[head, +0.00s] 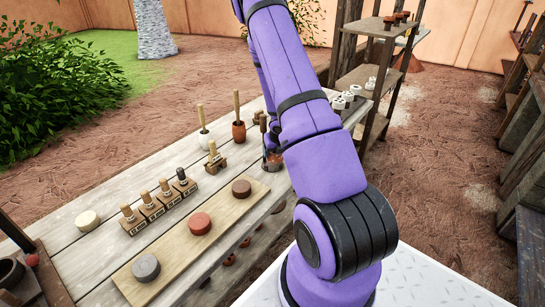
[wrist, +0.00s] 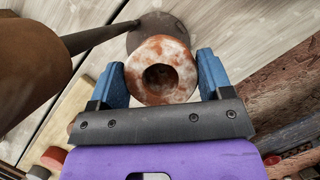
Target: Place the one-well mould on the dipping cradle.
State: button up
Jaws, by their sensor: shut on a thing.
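The one-well mould (wrist: 163,72) is a round, white and rusty-red ring with one dark well in its middle. My gripper (wrist: 163,82) is shut on it, with a blue finger on each side. Under the mould's far edge shows a dark grey disc (wrist: 150,27), with a dark rod running to a thick brown handle (wrist: 25,65); this looks like the dipping cradle. The mould overlaps the disc from above; I cannot tell whether they touch. In the head view my arm partly hides this spot, where a small reddish piece (head: 272,158) shows.
Several wooden-handled stamps (head: 166,193) stand on the table (head: 100,265). A board (head: 170,252) carries a grey, a red and a brown disc. Two upright-handled tools, one white (head: 204,137) and one brown (head: 238,130), stand behind. Several white moulds (head: 345,98) sit at the table's far end.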

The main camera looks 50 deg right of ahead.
aim_at(272, 156)
jog(key=shift+w, duration=0.65)
jog(key=shift+f, duration=1.8)
jog(key=shift+f, duration=0.15)
jog(key=o, duration=1.1)
